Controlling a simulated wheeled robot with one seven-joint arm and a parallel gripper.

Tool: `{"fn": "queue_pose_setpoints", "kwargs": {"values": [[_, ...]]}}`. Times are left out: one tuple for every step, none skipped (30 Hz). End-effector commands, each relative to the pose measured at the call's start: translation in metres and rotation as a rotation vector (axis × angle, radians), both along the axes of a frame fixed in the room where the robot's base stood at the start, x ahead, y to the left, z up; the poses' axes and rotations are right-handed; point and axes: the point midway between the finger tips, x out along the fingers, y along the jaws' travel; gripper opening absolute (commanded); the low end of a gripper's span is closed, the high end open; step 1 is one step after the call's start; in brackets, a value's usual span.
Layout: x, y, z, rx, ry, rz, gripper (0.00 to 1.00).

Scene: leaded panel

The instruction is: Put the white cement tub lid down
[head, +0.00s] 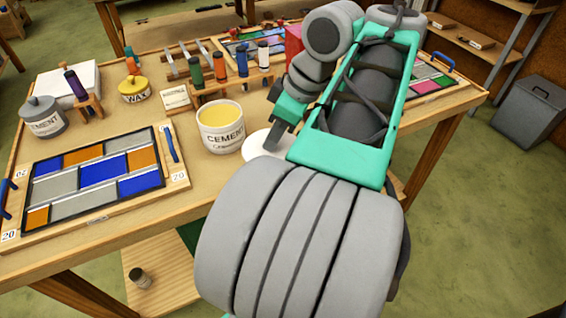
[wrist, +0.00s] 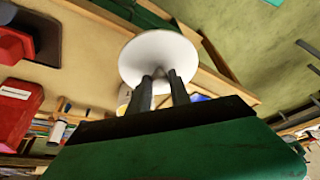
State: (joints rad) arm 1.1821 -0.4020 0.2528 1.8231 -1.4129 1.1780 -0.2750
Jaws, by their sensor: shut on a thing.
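My gripper (wrist: 160,88) is shut on the white cement tub lid (wrist: 158,55), a round white disc at the fingertips in the wrist view. In the head view the lid (head: 262,146) shows just right of the open cement tub (head: 221,128), partly hidden by my arm. The tub is white, labelled CEMENT, and its pale yellow contents show. I cannot tell from these frames whether the lid touches the table.
A leaded panel (head: 95,180) with blue, orange and grey panes lies left of the tub. The table's front edge (head: 110,244) is close.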

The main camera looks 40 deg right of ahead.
Motion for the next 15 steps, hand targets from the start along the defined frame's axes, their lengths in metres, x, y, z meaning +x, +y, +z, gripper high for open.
{"fn": "queue_pose_setpoints", "kwargs": {"values": [[-0.004,-0.003,-0.005,0.0,-0.001,0.005,0.0],[-0.005,-0.005,-0.006,0.0,-0.001,0.011,0.0],[-0.002,-0.009,-0.01,0.001,-0.001,0.015,0.0],[0.001,-0.012,-0.013,0.001,-0.001,0.017,0.0],[0.005,-0.017,-0.018,0.003,-0.001,0.018,0.0],[0.012,-0.024,-0.021,0.004,0.0,0.019,0.0],[0.018,-0.031,-0.024,0.005,0.001,0.019,0.0],[0.024,-0.037,-0.028,0.005,0.0,0.018,0.0],[0.031,-0.046,-0.032,0.005,0.001,0.017,0.0],[0.037,-0.053,-0.036,0.005,0.0,0.019,0.0],[0.042,-0.059,-0.039,0.005,0.001,0.017,0.0],[0.05,-0.068,-0.044,0.005,0.001,0.017,0.0],[0.055,-0.074,-0.049,0.005,0.0,0.018,0.0],[0.059,-0.078,-0.06,0.005,0.0,0.016,0.0],[0.063,-0.084,-0.07,0.005,0.0,0.016,0.0]]}}
